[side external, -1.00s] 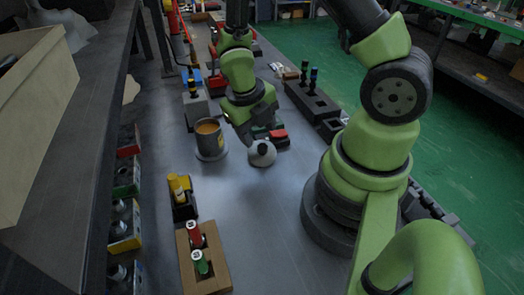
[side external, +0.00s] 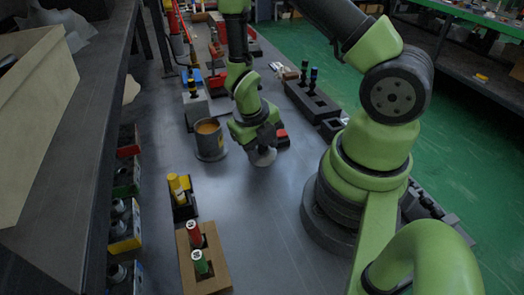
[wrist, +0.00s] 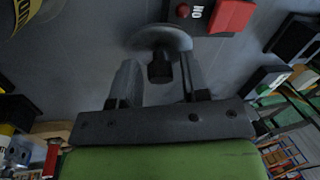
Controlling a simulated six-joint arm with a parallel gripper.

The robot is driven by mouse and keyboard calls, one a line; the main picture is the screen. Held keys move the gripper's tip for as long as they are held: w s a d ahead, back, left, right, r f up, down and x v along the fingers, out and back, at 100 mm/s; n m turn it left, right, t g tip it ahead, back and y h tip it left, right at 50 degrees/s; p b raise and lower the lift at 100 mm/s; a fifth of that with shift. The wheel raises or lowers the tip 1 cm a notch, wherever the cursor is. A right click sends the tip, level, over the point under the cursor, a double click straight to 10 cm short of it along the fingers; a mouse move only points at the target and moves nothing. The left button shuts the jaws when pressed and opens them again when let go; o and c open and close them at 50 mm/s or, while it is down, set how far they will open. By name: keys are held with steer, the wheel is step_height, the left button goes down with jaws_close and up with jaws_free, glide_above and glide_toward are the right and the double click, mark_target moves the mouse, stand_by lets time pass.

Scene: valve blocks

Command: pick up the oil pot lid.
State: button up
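The oil pot lid (side external: 263,158) is a grey dome on the table, mostly covered by my gripper in the side view. In the wrist view the lid (wrist: 158,37) shows its black knob pointing toward my gripper. My gripper (wrist: 160,75) is open, with one finger on each side of the knob and a visible gap to it. In the side view my gripper (side external: 262,146) is right over the lid. The oil pot (side external: 211,146) is a grey pot with orange-brown contents, left of the lid. Its edge with a yellow label (wrist: 22,18) shows in the wrist view.
A red block (wrist: 232,14) on a dark base lies close beside the lid. A black holder with yellow pieces (side external: 181,193) and a brown box with red and green valves (side external: 204,270) stand at the front left. The table in front of the lid is clear.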

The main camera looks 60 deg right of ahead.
jaws_close()
steer(key=shift+r, duration=0.15)
